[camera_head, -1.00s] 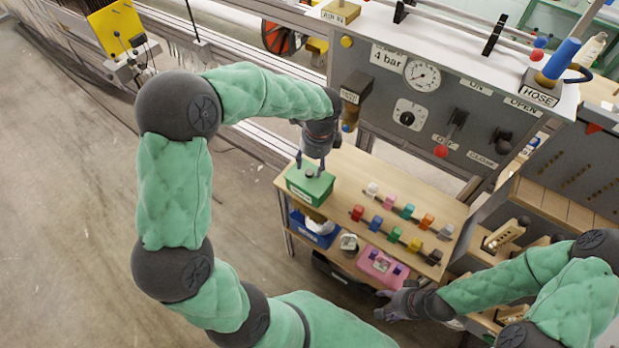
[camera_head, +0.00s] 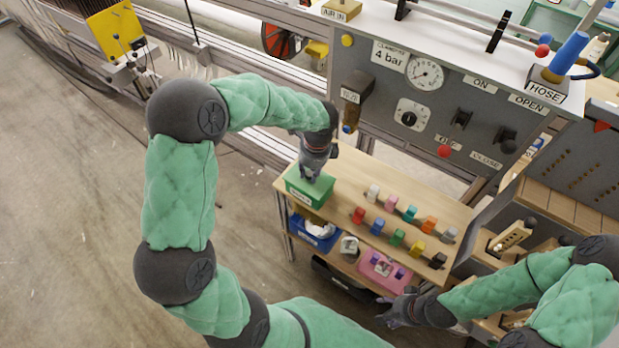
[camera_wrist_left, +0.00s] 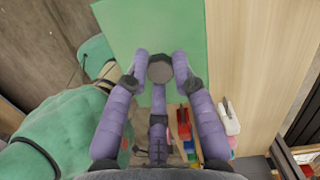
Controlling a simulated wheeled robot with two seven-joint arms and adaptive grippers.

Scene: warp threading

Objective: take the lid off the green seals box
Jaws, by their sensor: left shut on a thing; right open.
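The green seals box (camera_head: 303,196) stands at the left end of the wooden bench top, with its green lid (camera_head: 321,187) on it. My left gripper (camera_head: 311,178) reaches down onto the lid from above. In the left wrist view the green lid (camera_wrist_left: 160,28) lies under the fingers, and its dark round knob (camera_wrist_left: 160,69) is between the fingertips of my left gripper (camera_wrist_left: 160,78). The gripper is shut on the knob. My right gripper (camera_head: 390,312) is open and empty, low beside the bench's front edge.
Two rows of coloured pegs (camera_head: 396,238) stand on the bench top (camera_head: 350,173) to the right of the box. Below are a blue bin (camera_head: 314,239) and a pink box (camera_head: 376,275). A grey valve panel (camera_head: 440,110) rises behind the bench.

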